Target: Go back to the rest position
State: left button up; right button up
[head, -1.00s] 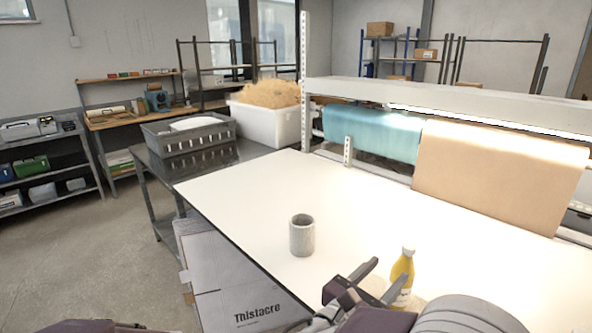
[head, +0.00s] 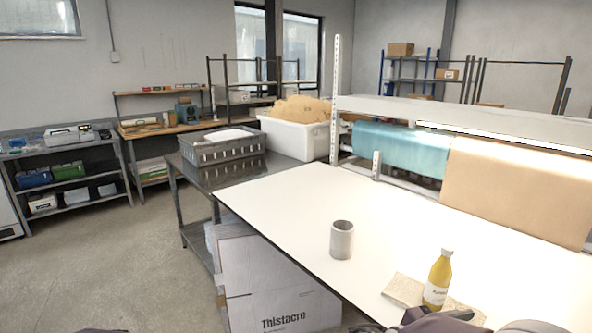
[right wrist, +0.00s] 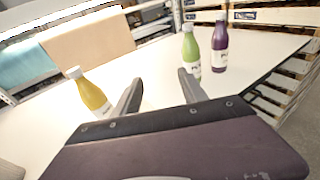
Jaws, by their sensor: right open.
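My right gripper (right wrist: 160,95) is open and empty in the right wrist view, its two fingers spread above the white table. A dark piece at the bottom left edge of the head view may be part of my left arm; the left gripper's fingers do not show. A yellow bottle (head: 438,278) stands upright on the table beside a patterned flat piece (head: 404,289); the bottle also shows in the right wrist view (right wrist: 91,94), left of the fingers.
A grey cup (head: 342,240) stands on the white table (head: 300,205). A green bottle (right wrist: 191,50) and a purple bottle (right wrist: 219,45) stand beyond my right gripper. Paper rolls (head: 515,190) hang at the back. A grey crate (head: 219,148) and white bin (head: 300,135) stand at the left.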

jog(key=s+a+f+m+g+y, duration=0.3)
jog(key=s+f+m+g+y, duration=0.4)
jog(key=s+f+m+y, duration=0.55)
jog(key=w+a+f+m+t+y, duration=0.1)
jog(key=w+a+f+m+t, duration=0.1)
jog(key=a, duration=0.4)
jog(key=w+a+f+m+t+y, duration=0.2)
jog(key=w+a+f+m, duration=0.3)
jog(key=m, duration=0.1)
jog(key=shift+a+f+p, duration=0.25)
jog(key=shift+a+p, duration=0.05)
jog(key=shift+a, duration=0.05)
